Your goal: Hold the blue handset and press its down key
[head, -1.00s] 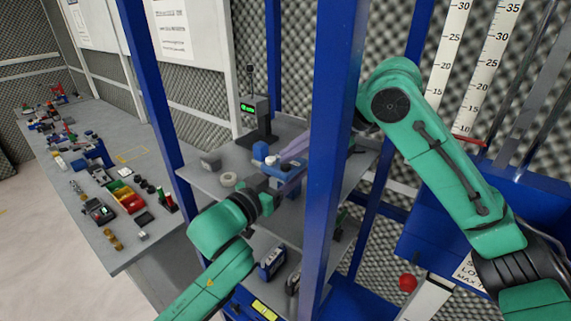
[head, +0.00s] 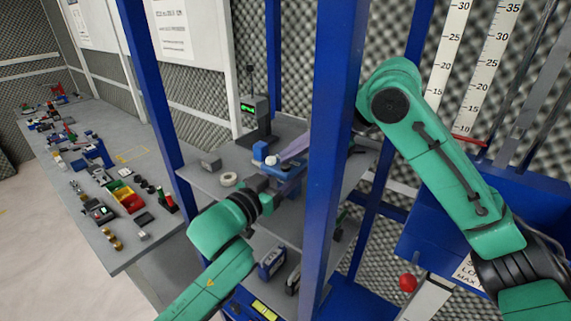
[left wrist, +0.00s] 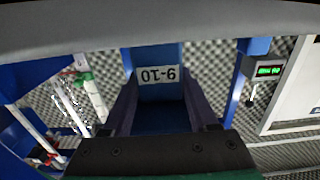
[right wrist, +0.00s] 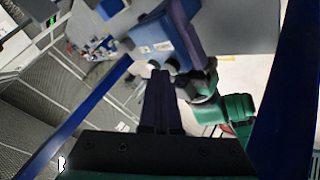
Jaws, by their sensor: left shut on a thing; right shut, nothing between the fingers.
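The blue handset is held in my left gripper (head: 280,182) above the shelf and shows as a thin blue shape (head: 292,173) in the head view. In the left wrist view its blue body (left wrist: 160,118) fills the space between the fingers. In the right wrist view the handset (right wrist: 174,52) shows a face with pale round spots; I cannot tell which is the down key. My right gripper (right wrist: 160,74) is shut and empty, its tips at the handset's near edge; contact is unclear. In the head view a post partly hides the right gripper (head: 294,149).
The grey shelf (head: 205,178) carries a white ring (head: 229,179), a grey block (head: 211,164), a blue block (head: 260,150) and a stand with a green display (head: 249,107). A blue post (head: 330,150) stands between my arms. A long bench (head: 125,255) with small items runs along the left.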

